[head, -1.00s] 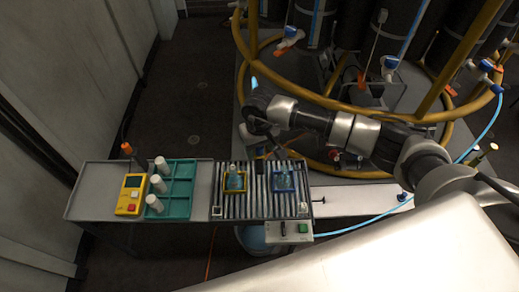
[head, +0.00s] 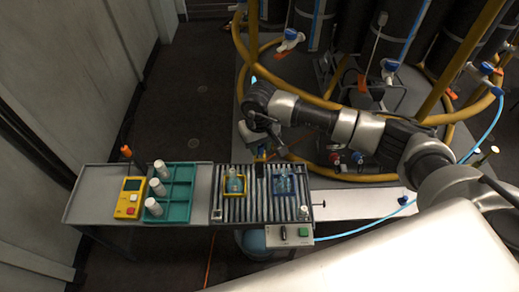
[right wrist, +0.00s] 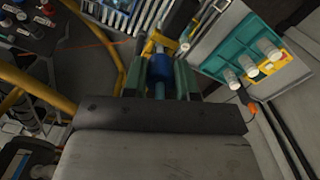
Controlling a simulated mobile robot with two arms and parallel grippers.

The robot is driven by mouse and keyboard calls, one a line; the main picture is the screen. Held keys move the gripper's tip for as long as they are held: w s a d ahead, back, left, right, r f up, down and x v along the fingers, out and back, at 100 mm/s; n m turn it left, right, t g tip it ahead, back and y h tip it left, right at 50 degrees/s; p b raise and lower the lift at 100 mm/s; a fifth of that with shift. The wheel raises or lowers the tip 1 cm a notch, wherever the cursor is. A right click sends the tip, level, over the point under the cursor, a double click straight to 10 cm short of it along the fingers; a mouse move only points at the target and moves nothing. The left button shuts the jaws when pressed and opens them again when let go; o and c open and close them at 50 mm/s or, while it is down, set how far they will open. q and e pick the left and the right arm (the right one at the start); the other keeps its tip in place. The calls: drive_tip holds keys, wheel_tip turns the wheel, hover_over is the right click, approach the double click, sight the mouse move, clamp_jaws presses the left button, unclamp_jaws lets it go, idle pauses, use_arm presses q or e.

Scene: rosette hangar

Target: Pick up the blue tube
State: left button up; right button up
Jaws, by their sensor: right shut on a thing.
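My right gripper (right wrist: 161,82) is shut on the blue tube (right wrist: 160,67), which shows between its two fingers in the right wrist view. In the head view my right gripper (head: 262,152) is small and dark, just behind the far edge of the roller conveyor (head: 248,207). The tube cannot be made out clearly there. My left gripper is not in view.
The conveyor carries a yellow-framed tray (head: 234,186) and a blue-framed tray (head: 283,186). To its left are a teal rack (head: 178,193) with white cylinders and a yellow device (head: 130,198). Yellow ring pipes (head: 340,103) and dark columns stand behind.

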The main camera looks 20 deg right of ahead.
wheel_tip(320, 180, up, 29)
drive_tip(key=shift+f+p, duration=0.15)
drive_tip(key=shift+p, duration=0.25)
idle(2.0)
drive_tip(key=shift+f, duration=0.1)
drive_tip(key=d+f+m+b, duration=0.2)
drive_tip(key=d+f+b, duration=0.3)
drive_tip(key=f, duration=1.2)
drive_tip(key=w+d+f+m+b, duration=0.1)
drive_tip(key=d+f+b, duration=0.4)
drive_tip(key=f, duration=1.2)
drive_tip(key=shift+w+f+m, duration=0.2)
drive_tip(key=shift+f+m, duration=0.1)
drive_tip(key=shift+m, duration=0.4)
